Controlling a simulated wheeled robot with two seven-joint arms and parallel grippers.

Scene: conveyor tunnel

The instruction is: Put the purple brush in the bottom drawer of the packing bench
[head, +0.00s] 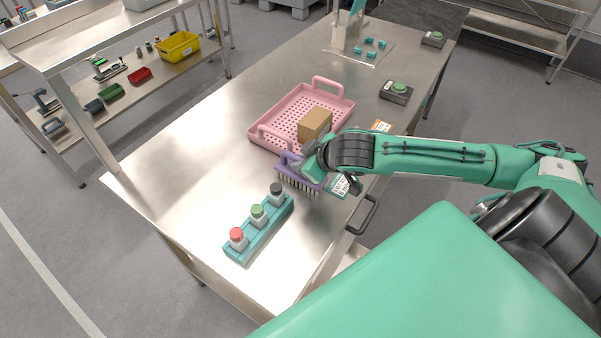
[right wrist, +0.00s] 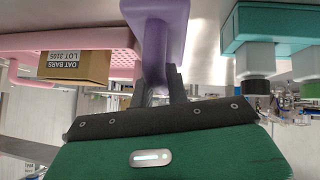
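The purple brush (head: 294,174) is on the steel packing bench (head: 195,165), bristles down, near the front edge beside the pink tray. My right gripper (head: 308,165) is at its handle. In the right wrist view the fingers (right wrist: 158,88) are closed on both sides of the purple handle (right wrist: 157,50). A dark bar handle (head: 365,214) shows on the bench's front side. A pale surface (head: 350,258) shows low beside it; I cannot tell whether it is the bottom drawer. My left gripper is not in view.
A pink tray (head: 259,117) holds a cardboard box (head: 315,124). A green-button box (head: 396,91) stands farther back. The bench's left part is clear.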

